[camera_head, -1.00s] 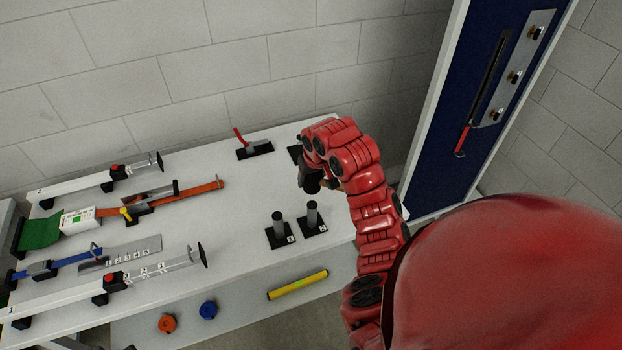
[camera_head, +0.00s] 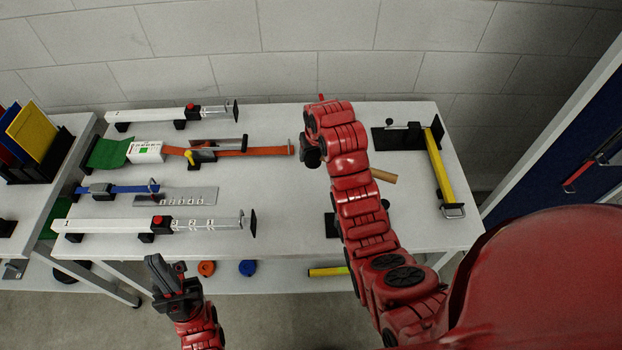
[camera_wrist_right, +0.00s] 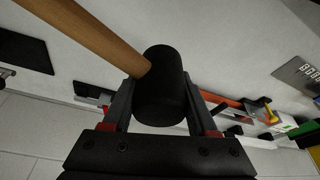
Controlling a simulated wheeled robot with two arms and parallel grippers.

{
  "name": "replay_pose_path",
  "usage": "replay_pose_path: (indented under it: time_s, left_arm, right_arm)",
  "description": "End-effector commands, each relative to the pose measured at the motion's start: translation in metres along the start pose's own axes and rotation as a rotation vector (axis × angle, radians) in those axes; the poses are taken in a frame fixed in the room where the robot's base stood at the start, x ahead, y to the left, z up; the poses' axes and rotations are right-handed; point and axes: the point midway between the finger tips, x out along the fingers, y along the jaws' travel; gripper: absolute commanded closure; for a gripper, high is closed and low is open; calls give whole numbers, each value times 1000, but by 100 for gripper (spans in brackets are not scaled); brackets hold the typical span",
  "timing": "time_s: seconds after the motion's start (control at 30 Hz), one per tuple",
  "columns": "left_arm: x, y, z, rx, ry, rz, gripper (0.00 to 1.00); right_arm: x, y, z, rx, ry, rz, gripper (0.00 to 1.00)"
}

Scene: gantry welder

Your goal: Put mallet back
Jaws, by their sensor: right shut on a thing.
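The mallet has a black cylindrical head (camera_wrist_right: 162,88) and a wooden handle (camera_wrist_right: 95,32). In the right wrist view, my right gripper (camera_wrist_right: 160,108) is shut on the head, and the handle runs off to the upper left. In the head view, my right gripper (camera_head: 311,157) is over the middle of the white table (camera_head: 270,222), and its arm hides most of the mallet. A piece of the handle (camera_head: 383,175) shows to the right of the arm. My left gripper (camera_head: 170,277) is in front of the table's near edge, with no object visible in it; its finger opening is unclear.
Two calipers (camera_head: 165,114) (camera_head: 150,225), an orange clamp tool (camera_head: 230,152) and a ruler plate (camera_head: 180,197) lie on the left half. A yellow bar tool (camera_head: 440,166) stands at the right. Tape rolls (camera_head: 207,268) are on the lower shelf. A blue cabinet (camera_head: 570,185) is at right.

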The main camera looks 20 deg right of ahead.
Motion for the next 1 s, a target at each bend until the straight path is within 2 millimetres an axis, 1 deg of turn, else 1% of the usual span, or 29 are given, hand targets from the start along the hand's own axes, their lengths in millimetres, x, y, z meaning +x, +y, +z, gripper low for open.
replay_pose_path:
  time_s: [0.03, 0.1, 0.2, 0.3, 0.47, 0.57, 0.8, 1.0]
  left_arm:
    - [4, 0, -1, 0, 0, 0, 100]
    - [13, -1, -2, 0, 0, 0, 100]
    - [25, -1, -4, 0, 0, 0, 100]
    - [31, -2, -5, 0, 0, 0, 100]
    - [34, -2, -6, 0, 0, 0, 100]
    - [39, -2, -7, 0, 0, 0, 100]
    - [50, -2, -8, 0, 0, 0, 100]
    - [49, -2, -8, 0, 0, 0, 100]
  right_arm:
    - [4, -4, 1, -7, -3, -1, 100]
    - [14, -6, 6, -11, -11, -2, 100]
    - [32, -6, 11, -11, -10, -1, 100]
    - [50, -6, 17, -10, -8, -1, 100]
    - [62, -5, 20, -9, -5, -1, 100]
    - [68, -5, 22, -9, -4, 0, 100]
    - [91, -5, 29, -10, -4, -1, 100]
    - [94, -5, 30, -10, 0, 0, 100]
